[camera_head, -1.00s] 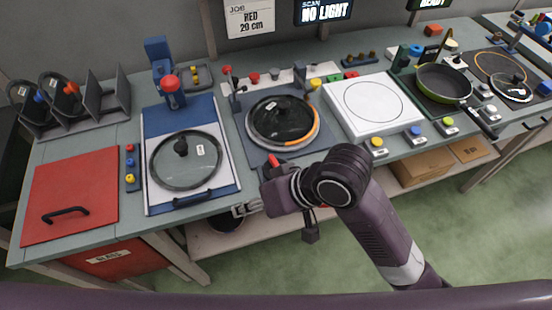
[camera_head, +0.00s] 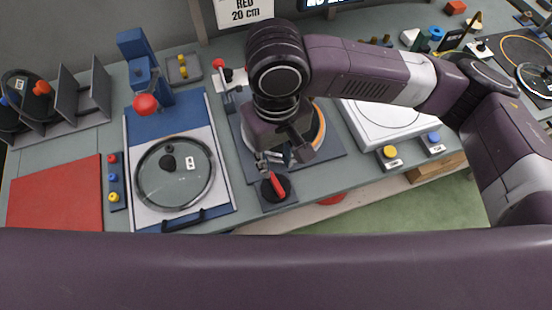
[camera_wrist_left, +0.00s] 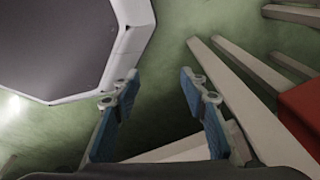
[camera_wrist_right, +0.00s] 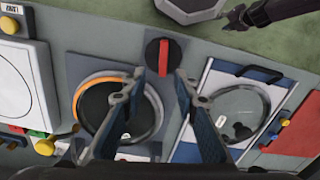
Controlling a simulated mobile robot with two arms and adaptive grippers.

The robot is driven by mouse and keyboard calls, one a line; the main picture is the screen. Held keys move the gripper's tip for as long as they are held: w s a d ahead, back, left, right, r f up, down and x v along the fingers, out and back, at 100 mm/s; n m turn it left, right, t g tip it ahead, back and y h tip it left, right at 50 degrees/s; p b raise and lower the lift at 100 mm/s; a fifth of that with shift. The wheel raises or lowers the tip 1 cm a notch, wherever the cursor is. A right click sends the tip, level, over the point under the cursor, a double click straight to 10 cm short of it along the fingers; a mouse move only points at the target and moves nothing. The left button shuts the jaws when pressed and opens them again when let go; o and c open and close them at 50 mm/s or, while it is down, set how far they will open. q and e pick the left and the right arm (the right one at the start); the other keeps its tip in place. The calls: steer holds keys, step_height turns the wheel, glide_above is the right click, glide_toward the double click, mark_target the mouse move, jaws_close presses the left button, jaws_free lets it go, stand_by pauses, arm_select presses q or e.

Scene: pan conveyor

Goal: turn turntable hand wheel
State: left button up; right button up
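The hand wheel, a black disc with a red bar across it (camera_head: 277,190), lies at the front edge of the table, before the turntable. It also shows in the right wrist view (camera_wrist_right: 163,58), between and beyond the fingertips. The turntable's orange ring (camera_head: 320,126) is mostly hidden by my right arm in the head view; in the right wrist view the ring (camera_wrist_right: 155,118) surrounds a dark disc. My right gripper (camera_head: 275,157) is open and empty, just behind the wheel, apparently not touching it. My left gripper (camera_wrist_left: 160,95) is open and empty over the floor.
A white plate station (camera_head: 380,125) and yellow and blue buttons (camera_head: 389,152) are to the right. A red panel (camera_head: 55,193) lies far left.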

mark_target(276, 183)
steer(key=shift+s+f, duration=0.4)
steer(key=shift+f, duration=0.2)
steer(key=shift+s+f, duration=0.35)
steer(key=shift+f, duration=0.2)
step_height(276, 183, down, 3)
steer(key=shift+w+r, duration=0.1)
steer(key=shift+r, duration=0.05)
steer(key=shift+w+f, duration=0.15)
steer(key=shift+f, duration=0.8)
arm_select(q)
steer(key=shift+g, duration=0.3)
steer(key=shift+s+a, duration=0.1)
steer(key=shift+s, duration=2.7)
arm_select(e)
jaws_close()
